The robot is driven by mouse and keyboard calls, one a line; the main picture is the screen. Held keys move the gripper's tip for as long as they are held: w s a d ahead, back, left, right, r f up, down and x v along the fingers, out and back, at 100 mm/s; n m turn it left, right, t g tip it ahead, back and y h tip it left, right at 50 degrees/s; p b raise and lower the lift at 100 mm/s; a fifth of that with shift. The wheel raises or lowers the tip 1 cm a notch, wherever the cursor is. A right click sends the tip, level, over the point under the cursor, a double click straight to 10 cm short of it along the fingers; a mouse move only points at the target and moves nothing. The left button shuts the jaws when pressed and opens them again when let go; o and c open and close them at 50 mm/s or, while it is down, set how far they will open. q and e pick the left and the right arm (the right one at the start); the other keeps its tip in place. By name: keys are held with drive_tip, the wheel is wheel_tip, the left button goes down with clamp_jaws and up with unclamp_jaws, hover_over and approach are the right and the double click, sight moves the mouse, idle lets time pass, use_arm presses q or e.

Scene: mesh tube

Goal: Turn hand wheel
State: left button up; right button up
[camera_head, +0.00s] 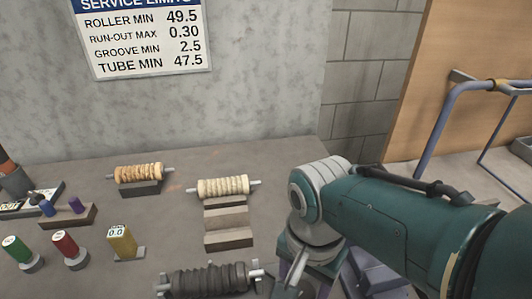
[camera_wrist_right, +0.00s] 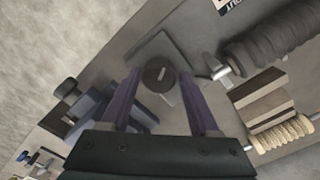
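A dark round disc with a pale bar across its middle, which looks like the hand wheel (camera_wrist_right: 160,75), sits on a grey base plate in the right wrist view. My right gripper (camera_wrist_right: 160,88) is open, with its two purple fingers apart on either side of the disc in that picture. I cannot tell whether either finger touches it. In the head view my right arm comes in from the right and hides the wheel and most of the gripper. My left gripper is in neither view.
A dark ribbed roller (camera_head: 210,280) lies on the bench (camera_head: 160,210) left of my right gripper. Behind it are a cream roller (camera_head: 223,187) on a stepped block and an orange-brown roller (camera_head: 139,173). Green, red and yellow (camera_head: 122,242) pieces stand at left. A wall stands behind.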

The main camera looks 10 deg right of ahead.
sight(303, 291)
drive_tip(key=shift+o, duration=1.3)
wheel_tip(303, 291, up, 10)
drive_tip(key=p, duration=0.6)
drive_tip(key=shift+p, duration=0.35)
